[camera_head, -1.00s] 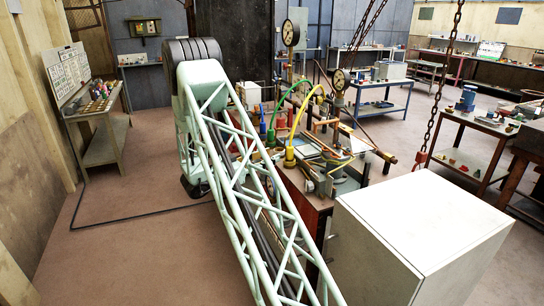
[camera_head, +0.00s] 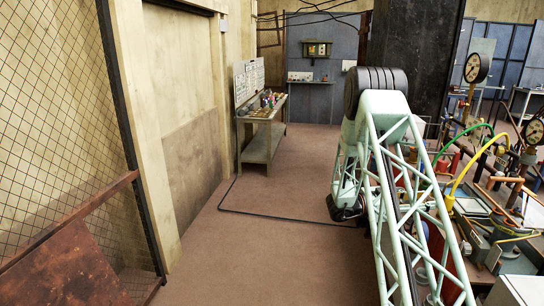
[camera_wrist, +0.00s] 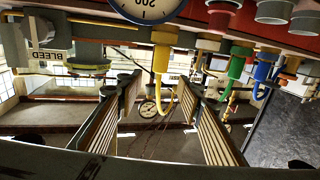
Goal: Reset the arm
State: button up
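My gripper (camera_wrist: 160,105) shows in the wrist view, with its two slatted fingers well apart. It is open and nothing is held between them. The wrist picture appears upside down. My pale green lattice arm (camera_head: 398,190) is bent, with its black-ribbed elbow (camera_head: 380,84) raised at the back. My gripper cannot be made out in the head view.
A pipe bench with a yellow hose (camera_head: 470,172), a green hose (camera_head: 462,142) and dial gauges (camera_head: 476,68) stands right of my arm. Rusty panel (camera_head: 65,270) and mesh (camera_head: 50,110) are at left. A side bench (camera_head: 262,140) stands behind. Floor (camera_head: 250,255) between is clear.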

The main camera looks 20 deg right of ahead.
jog(key=shift+w, duration=0.15)
jog(key=w+a+r+n+t+y, duration=0.5)
jog(key=w+a+r+t, duration=0.6)
jog(key=w+a+r, duration=0.45)
jog(key=s+a+r+n+t+y, duration=0.1)
jog(key=a+r+n+t+y, duration=0.25)
jog(key=a, duration=0.95)
jog(key=s+a+r+n+y, duration=0.1)
jog(key=a+r+n+y, duration=0.35)
jog(key=a, duration=0.75)
jog(key=s+a+r+n+g+y, duration=0.1)
jog(key=s+a+r+n+y, duration=0.15)
jog(key=s+a, duration=0.75)
jog(key=s+a+r+n+g+y, duration=0.1)
jog(key=s+a+r+n+y, duration=0.15)
jog(key=s+a, duration=0.75)
jog(key=s+f+n+g, duration=0.1)
jog(key=s+f+g, duration=0.1)
jog(key=s, duration=1.4)
jog(key=s+f+n+g, duration=0.1)
jog(key=s+f+g, duration=0.1)
jog(key=s, duration=1.4)
jog(key=shift+s+d+f+g, duration=0.2)
jog(key=shift+f+g, duration=0.15)
jog(key=shift+f, duration=0.5)
